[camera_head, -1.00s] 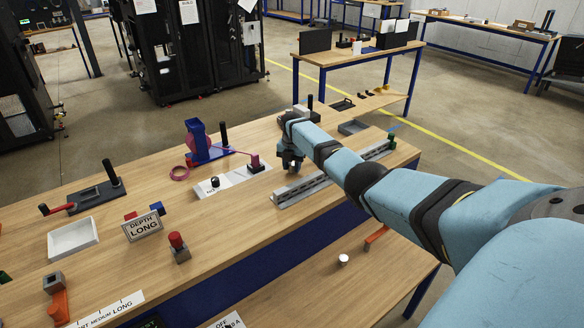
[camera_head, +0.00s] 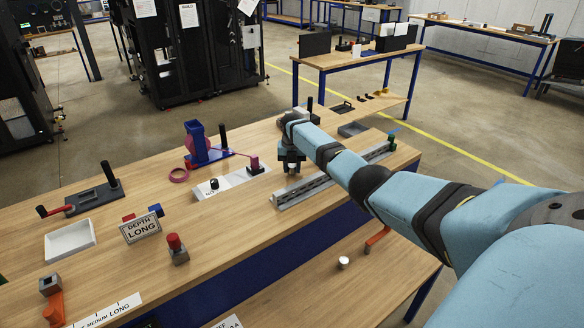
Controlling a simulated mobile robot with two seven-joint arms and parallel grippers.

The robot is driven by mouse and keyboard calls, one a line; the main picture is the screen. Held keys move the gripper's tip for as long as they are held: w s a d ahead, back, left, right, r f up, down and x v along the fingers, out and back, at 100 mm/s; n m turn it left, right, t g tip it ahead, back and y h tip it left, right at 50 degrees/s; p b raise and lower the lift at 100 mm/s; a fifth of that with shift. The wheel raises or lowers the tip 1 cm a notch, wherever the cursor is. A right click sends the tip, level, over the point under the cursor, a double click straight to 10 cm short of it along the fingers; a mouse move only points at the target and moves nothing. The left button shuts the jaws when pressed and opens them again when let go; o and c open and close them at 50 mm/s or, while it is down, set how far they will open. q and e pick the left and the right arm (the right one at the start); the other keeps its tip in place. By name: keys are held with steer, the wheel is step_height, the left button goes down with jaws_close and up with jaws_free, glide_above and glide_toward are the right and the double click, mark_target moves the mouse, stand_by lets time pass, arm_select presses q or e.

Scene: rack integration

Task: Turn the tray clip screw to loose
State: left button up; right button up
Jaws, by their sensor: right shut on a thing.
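My right arm reaches in from the right over the wooden bench. My left gripper is not in view.
To the left are a white plate with a dark knob (camera_head: 214,184), a blue stand (camera_head: 197,143), a DEPTH LONG sign (camera_head: 141,228), a red-capped block (camera_head: 176,246) and a white bin (camera_head: 70,240). A white cap (camera_head: 343,262) lies on the lower shelf. Bare wood separates them.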

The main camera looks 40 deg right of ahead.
mark_target(292, 166)
steer(key=o, duration=0.9)
step_height(292, 166, up, 14)
steer(key=shift+f+b, duration=0.1)
steer(key=shift+b, duration=0.55)
